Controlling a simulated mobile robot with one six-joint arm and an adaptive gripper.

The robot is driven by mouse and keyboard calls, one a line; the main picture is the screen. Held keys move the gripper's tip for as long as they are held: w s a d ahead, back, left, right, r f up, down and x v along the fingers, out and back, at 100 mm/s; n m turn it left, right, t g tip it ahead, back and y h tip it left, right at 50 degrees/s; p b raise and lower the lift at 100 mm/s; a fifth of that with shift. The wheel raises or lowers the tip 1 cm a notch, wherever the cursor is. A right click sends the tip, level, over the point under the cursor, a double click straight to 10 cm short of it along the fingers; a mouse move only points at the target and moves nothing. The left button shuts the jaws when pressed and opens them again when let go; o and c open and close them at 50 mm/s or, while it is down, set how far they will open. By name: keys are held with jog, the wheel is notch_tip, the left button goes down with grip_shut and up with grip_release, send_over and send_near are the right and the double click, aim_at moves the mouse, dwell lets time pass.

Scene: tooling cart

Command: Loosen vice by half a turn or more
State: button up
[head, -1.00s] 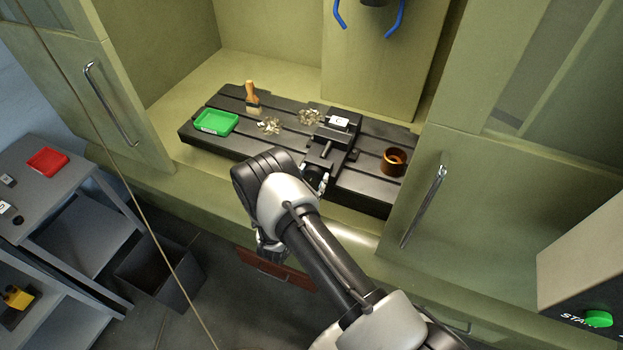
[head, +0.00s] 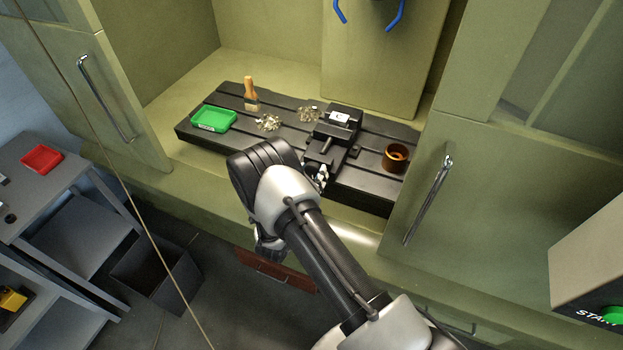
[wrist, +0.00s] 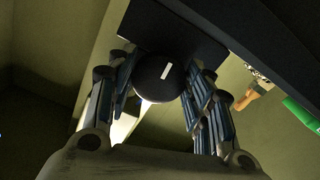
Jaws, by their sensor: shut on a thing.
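The black vice (head: 333,133) stands on the slotted black machine table, with a small white label on its top block. In the wrist view a round black knob (wrist: 160,79) with a white mark sits at the vice's near end. My gripper (wrist: 160,90) has its fingers on either side of this knob and is shut on it. The white mark is tilted a little to the right of upright. In the head view my gripper (head: 318,178) shows only in part at the vice's front end, and my arm hides the rest.
On the slotted table (head: 365,180) are a green tray (head: 214,118), a brush (head: 250,93), piles of metal chips (head: 268,123) and a brown ring-shaped cup (head: 396,157). Open cabinet doors with handles (head: 428,200) flank the opening. A grey side bench (head: 60,190) stands at left.

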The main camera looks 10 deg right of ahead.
jog(key=o, duration=1)
jog(key=shift+o, duration=0.2)
jog(key=v, duration=1.2)
